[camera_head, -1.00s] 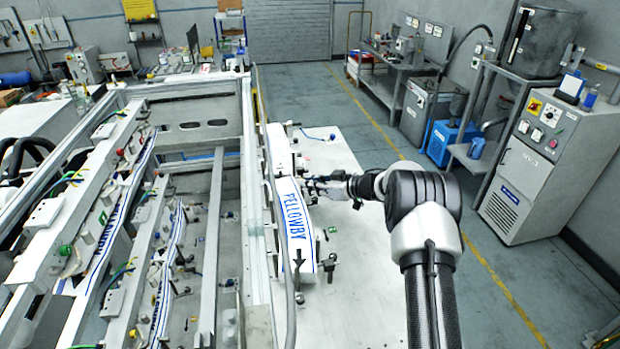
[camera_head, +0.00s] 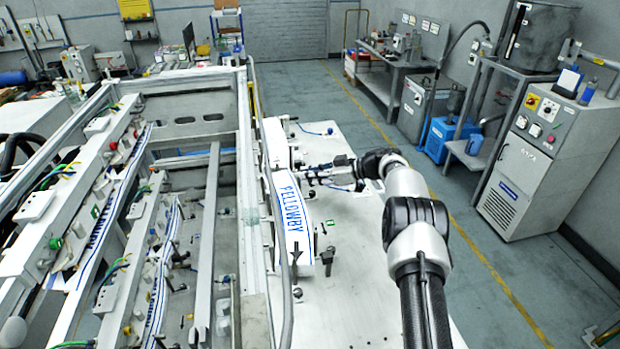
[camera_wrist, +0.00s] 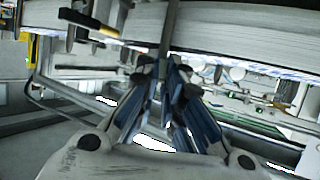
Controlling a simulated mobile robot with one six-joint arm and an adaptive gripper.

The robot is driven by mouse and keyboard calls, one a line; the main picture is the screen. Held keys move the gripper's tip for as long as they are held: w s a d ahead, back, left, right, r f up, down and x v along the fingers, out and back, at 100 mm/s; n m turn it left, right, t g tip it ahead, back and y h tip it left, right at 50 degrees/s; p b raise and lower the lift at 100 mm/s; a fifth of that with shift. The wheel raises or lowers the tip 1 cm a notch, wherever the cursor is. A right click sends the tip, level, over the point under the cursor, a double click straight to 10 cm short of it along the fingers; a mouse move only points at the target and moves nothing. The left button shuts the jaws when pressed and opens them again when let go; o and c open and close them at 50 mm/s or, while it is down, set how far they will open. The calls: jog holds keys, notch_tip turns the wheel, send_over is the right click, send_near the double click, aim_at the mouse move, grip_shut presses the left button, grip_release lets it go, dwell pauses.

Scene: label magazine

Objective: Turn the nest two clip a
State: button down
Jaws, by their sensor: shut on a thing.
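The curved white label nest with blue FELLOWBY lettering (camera_head: 291,222) lies on the white table in the head view. My gripper (camera_head: 308,173) is at the right side of its far half, reaching in from the right. In the wrist view my gripper's fingertips (camera_wrist: 172,68) are close together on a thin grey upright piece, the clip (camera_wrist: 168,32). The clip's grip point is mostly hidden by the fingers, so its turn angle cannot be told. A black lever clip (camera_head: 327,257) stands at the nest's near right, apart from my gripper.
A metal frame (camera_head: 245,190) with a rail stands close left of the nest. More labelled strips (camera_head: 105,220) and cables fill the frame's left. The white table (camera_head: 350,290) is mostly clear on the right. A grey cabinet (camera_head: 525,165) stands farther right.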

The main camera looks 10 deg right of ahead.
jog(key=c, duration=1.7)
grip_release()
jog(key=v, duration=1.2)
